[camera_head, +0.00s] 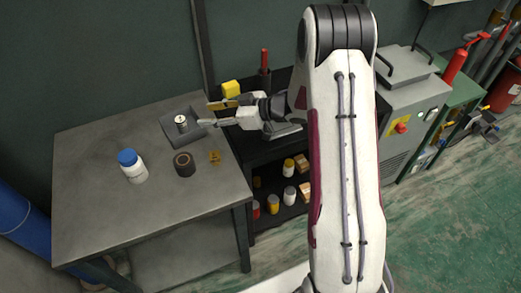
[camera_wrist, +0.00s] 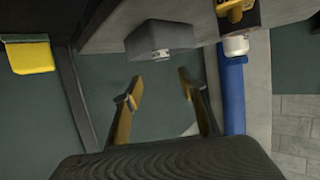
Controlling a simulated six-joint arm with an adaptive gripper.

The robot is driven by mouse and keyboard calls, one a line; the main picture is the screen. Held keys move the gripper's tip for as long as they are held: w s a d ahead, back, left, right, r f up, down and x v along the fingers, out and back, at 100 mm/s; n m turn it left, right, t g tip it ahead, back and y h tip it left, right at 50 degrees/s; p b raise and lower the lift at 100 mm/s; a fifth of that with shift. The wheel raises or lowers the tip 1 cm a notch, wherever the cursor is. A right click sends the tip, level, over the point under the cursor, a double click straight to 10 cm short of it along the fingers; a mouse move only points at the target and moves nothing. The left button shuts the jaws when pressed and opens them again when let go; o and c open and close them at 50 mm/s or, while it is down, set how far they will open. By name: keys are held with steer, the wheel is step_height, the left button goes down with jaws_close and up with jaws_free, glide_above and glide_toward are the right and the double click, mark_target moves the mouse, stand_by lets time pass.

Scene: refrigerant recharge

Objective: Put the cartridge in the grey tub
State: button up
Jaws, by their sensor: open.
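The grey tub (camera_head: 170,133) sits at the back right of the metal table. A small cartridge-like cylinder (camera_head: 181,121), pale with a dark spot on top, shows inside the tub. In the wrist view the tub (camera_wrist: 150,38) lies ahead of my fingers, with the pale end of the cylinder (camera_wrist: 160,54) at its near edge. My gripper (camera_head: 206,114) is just right of the tub, near the table's right edge. Its two yellowish fingers (camera_wrist: 160,78) are spread with nothing between them. The fingers appear apart from the cylinder; the exact gap cannot be told.
A yellow object (camera_head: 231,88) is behind my gripper. A dark shelf with several containers stands right of the table. The table's front is clear.

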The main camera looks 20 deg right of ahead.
steer(key=w+d+r+m+t+h, duration=0.1)
steer(key=d+r+t+h, duration=0.15)
steer(key=r, duration=0.35)
steer(key=w+d+r+m+t+h, duration=0.1)
steer(key=w+d+r+m+h, duration=0.1)
steer(key=d+r+h, duration=0.25)
steer(key=s+d+r+m+h, duration=0.3)
steer(key=s+d+r+h, duration=0.15)
steer(key=s+r, duration=0.5)
steer(key=s+a+m+g, duration=0.2)
steer(key=s+a+g, duration=0.1)
steer(key=s, duration=1.2)
steer(key=s+a+f+m+g, duration=0.1)
steer(key=s+a, duration=0.4)
steer(key=s, duration=1.1)
steer(key=shift+s+a+f+m+g+y, duration=0.3)
steer(key=shift+m+g, duration=0.4)
steer(key=shift+g, duration=0.55)
